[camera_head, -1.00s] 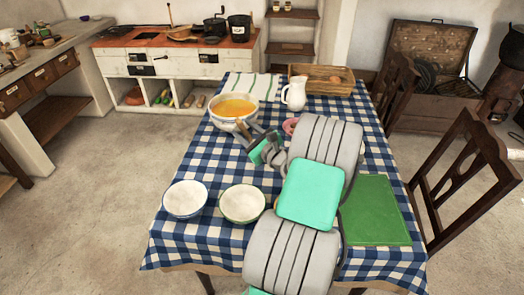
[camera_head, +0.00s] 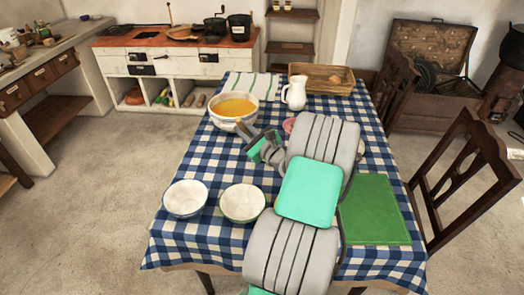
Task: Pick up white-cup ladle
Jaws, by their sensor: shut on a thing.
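My gripper (camera_head: 243,129) is at the near right side of a white bowl of orange soup (camera_head: 234,107), at the far left part of the table. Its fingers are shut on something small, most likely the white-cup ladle. The ladle cannot be made out clearly; the fingers and arm hide it or it is too small to tell. Whether the gripper touches the bowl cannot be told.
Two empty white bowls (camera_head: 185,199) (camera_head: 243,204) stand at the near left. A white pitcher (camera_head: 295,94), a wooden tray (camera_head: 321,79) and a striped cloth (camera_head: 251,86) are at the back. A green board (camera_head: 374,210) lies right. A pink item (camera_head: 289,125) is partly hidden behind my arm.

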